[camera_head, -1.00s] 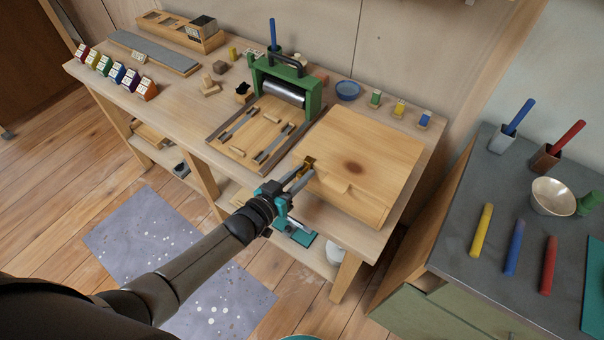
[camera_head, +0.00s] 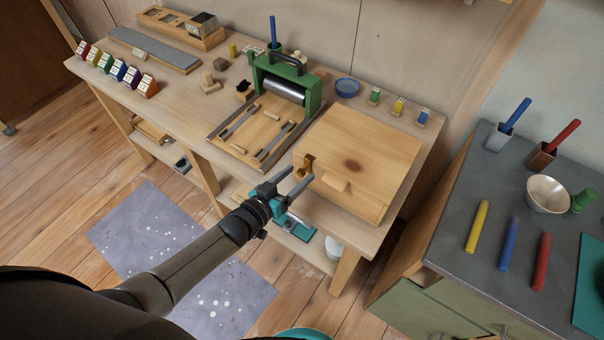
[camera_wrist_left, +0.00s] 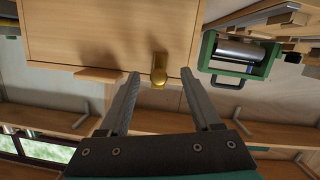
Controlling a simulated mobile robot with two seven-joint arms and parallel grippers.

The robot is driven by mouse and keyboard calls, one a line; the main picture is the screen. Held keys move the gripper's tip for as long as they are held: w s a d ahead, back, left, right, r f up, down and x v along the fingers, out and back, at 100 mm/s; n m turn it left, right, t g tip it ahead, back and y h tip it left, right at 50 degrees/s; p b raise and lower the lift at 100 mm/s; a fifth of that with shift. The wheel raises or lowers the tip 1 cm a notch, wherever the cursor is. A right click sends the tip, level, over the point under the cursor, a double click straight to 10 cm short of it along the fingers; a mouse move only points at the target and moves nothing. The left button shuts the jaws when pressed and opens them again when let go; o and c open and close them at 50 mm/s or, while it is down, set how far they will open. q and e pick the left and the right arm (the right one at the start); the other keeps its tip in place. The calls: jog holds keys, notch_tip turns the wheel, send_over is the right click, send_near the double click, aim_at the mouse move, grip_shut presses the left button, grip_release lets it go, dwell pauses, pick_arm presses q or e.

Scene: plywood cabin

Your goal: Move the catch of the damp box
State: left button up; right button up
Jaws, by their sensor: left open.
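The damp box (camera_head: 366,150) is a pale wooden box with a dark round spot on its lid, at the right end of the workbench. Its small brass catch (camera_head: 306,163) is at the box's front left; in the wrist view the catch (camera_wrist_left: 159,70) hangs on the front face. My left gripper (camera_head: 302,179) is open and empty, just in front of the catch. In the wrist view its fingertips (camera_wrist_left: 160,76) lie on either side of the catch, with gaps; contact is not visible. My right gripper is not in view.
A green roller press (camera_head: 287,90) stands left of the box on a wooden bed. A blue bowl (camera_head: 347,88) and small colour blocks sit behind the box. A grey side cabinet (camera_head: 470,205) with crayons stands to the right. The space before the bench is open.

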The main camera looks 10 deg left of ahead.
pick_arm(q)
jog(key=shift+p+v, duration=1.25)
jog(key=shift+v, duration=1.25)
jog(key=s+a+f+g+y+b, duration=0.2)
jog(key=s+f+g+b, duration=0.3)
jog(key=f, duration=0.7)
jog(key=s+a+f+y+b, duration=0.25)
jog(key=s+f, duration=0.45)
jog(key=f, duration=0.5)
jog(key=s+f+g+b, duration=0.4)
jog(key=s+f, duration=0.5)
jog(key=s, duration=0.3)
jog(key=s+f+g+y+b, duration=0.1)
jog(key=s+f+g+b, duration=0.3)
jog(key=s+f, duration=0.4)
jog(key=s, duration=0.4)
jog(key=shift+s+f+b, duration=0.2)
jog(key=shift+f+b, duration=0.1)
jog(key=shift+f, duration=0.05)
jog(key=shift+d+y, duration=0.1)
jog(key=shift+y, duration=0.15)
